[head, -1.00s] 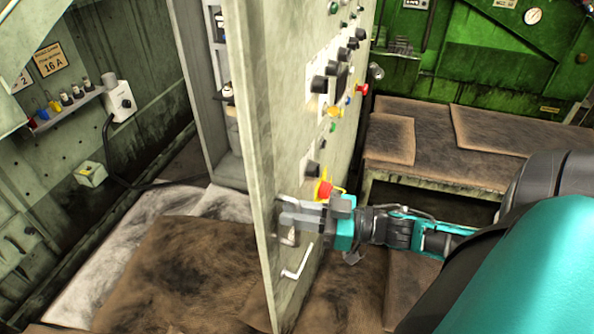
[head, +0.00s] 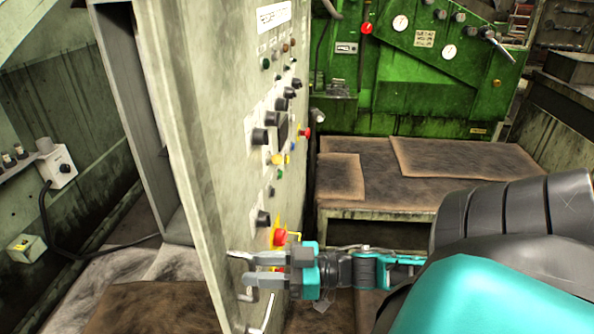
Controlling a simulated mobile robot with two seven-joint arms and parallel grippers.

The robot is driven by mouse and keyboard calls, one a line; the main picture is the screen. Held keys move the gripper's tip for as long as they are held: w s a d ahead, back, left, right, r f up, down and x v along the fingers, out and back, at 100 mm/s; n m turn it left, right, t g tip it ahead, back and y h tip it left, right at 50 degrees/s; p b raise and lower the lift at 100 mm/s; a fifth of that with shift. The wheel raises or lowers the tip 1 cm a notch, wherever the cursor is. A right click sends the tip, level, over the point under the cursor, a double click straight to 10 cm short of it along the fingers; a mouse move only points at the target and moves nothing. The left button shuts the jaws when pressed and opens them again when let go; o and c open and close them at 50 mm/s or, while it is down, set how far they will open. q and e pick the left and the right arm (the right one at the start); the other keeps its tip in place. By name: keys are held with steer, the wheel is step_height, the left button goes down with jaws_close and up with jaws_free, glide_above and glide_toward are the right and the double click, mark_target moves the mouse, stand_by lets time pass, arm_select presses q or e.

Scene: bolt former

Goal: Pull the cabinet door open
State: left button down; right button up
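The cabinet door (head: 200,130) is a tall, worn grey-green panel with buttons and knobs on its front. It stands ajar, with the cabinet frame (head: 128,110) behind it at left. Thin metal handles (head: 269,313) sit low on the door's front near its free edge. My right gripper (head: 240,267) is at the door's lower front, just above these handles. Its two fingers point left and look spread, with a gap between them. I see nothing clearly held, and contact with the door or handle cannot be told. My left gripper is not in view.
A red emergency button (head: 280,237) on a yellow plate is just above my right gripper. A brown-topped bench (head: 440,190) and a green machine (head: 440,80) stand behind at right. A wall box (head: 60,168) with a cable is at left.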

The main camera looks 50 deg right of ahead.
steer(key=v, duration=1.1)
steer(key=shift+p, duration=0.3)
steer(key=w+a+f+m+g+h, duration=0.1)
steer(key=w+a+f+m+h, duration=0.1)
steer(key=a+f+h, duration=0.2)
steer(key=w+a+f+m+g+h, duration=0.2)
steer(key=w+a+f+h, duration=0.1)
steer(key=a+f, duration=0.7)
steer(key=a+h, duration=0.1)
steer(key=a, duration=0.3)
steer(key=shift+a+m+g+h, duration=0.2)
steer(key=shift+m+g+h, duration=0.1)
steer(key=shift+m+h, duration=0.1)
